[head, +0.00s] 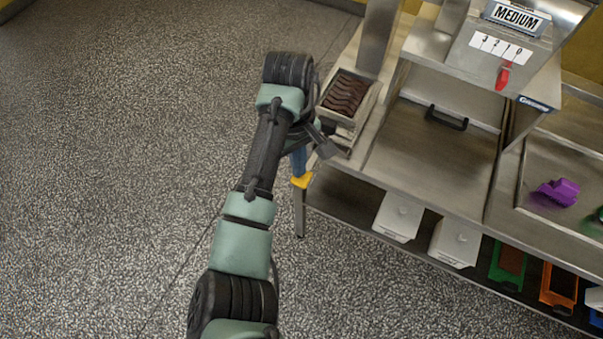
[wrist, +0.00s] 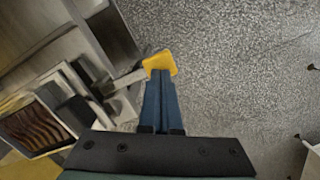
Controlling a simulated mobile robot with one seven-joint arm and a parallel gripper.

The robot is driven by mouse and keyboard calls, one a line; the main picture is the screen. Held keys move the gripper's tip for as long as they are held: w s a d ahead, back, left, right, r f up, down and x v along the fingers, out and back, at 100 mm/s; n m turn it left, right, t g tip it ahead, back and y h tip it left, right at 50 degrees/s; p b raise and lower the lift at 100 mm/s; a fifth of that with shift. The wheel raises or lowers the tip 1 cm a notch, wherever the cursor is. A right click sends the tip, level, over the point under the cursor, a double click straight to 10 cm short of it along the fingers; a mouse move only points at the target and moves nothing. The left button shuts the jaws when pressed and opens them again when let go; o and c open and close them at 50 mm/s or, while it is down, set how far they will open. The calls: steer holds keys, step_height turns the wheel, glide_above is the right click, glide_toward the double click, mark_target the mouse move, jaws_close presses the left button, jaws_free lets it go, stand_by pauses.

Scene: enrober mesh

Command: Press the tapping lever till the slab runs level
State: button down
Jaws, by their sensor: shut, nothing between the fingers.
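The tapping lever is a short metal arm with a yellow pad (head: 302,180) at the left front corner of the steel machine. In the wrist view its yellow pad (wrist: 159,62) lies at my fingertips. My gripper (head: 299,172) has its blue fingers shut and empty, pointing down at the pad. In the wrist view my gripper (wrist: 160,76) overlaps the pad's near edge; I cannot tell whether it touches. The dark brown slab (head: 345,94) lies in a metal tray with wavy ridges across its top. The ridged slab (wrist: 34,127) also shows at the left in the wrist view.
A panel (head: 500,50) carries a MEDIUM sign, a 3-2-1-0 scale and a red pointer (head: 503,76). A black handle (head: 446,118) sits on the steel top. White boxes (head: 398,216) and coloured frames (head: 508,265) fill the lower shelf. Open speckled floor lies left.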

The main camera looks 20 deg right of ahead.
step_height(320, 180, down, 2)
steer(key=shift+f+b, duration=0.25)
steer(key=shift+b, duration=0.15)
steer(key=w, duration=0.1)
steer(key=w+r, duration=0.1)
steer(key=w, duration=0.1)
steer(key=shift+a, duration=0.2)
steer(key=shift+r, duration=0.1)
step_height(320, 180, up, 13)
steer(key=w+p, duration=0.1)
steer(key=p, duration=0.2)
steer(key=shift+w, duration=0.15)
stand_by(1.2)
